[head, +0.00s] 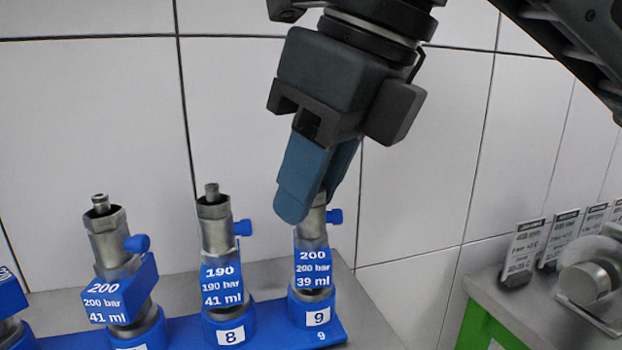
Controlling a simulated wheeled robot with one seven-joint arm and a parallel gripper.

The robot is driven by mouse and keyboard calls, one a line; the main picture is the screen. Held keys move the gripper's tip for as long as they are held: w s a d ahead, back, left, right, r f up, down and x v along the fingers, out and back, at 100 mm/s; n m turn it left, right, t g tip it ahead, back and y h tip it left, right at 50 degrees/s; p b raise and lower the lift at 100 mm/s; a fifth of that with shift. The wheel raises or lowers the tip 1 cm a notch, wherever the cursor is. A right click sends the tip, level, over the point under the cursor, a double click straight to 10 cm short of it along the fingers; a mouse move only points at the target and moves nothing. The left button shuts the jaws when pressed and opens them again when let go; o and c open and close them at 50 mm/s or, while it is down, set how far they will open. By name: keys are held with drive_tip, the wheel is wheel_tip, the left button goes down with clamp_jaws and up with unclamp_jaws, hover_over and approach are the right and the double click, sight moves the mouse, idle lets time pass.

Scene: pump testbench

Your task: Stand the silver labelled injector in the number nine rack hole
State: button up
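A silver metal injector (312,240) with a blue label reading 200, 200 bar, 39 ml stands upright in the blue collar marked 9 at the right end of the rack (330,337). My gripper (318,200) comes down from above with its two blue fingers at this injector's top. The near finger hides most of the top. I cannot tell whether the fingers press on it or stand slightly apart. All the readable injector labels are blue; I see no silver label.
An injector (217,238) labelled 190 stands in hole 8. Left of it is another injector (108,240) labelled 200, 41 ml, and part of one more at the left edge. A tiled wall is behind. A green-fronted bench (505,300) with metal parts and tags stands at right.

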drive_tip(key=o, duration=0.6)
drive_tip(key=shift+c, duration=0.2)
drive_tip(key=v, duration=0.7)
drive_tip(key=shift+r+p, duration=0.35)
drive_tip(key=shift+r, duration=0.05)
drive_tip(key=shift+d, duration=0.1)
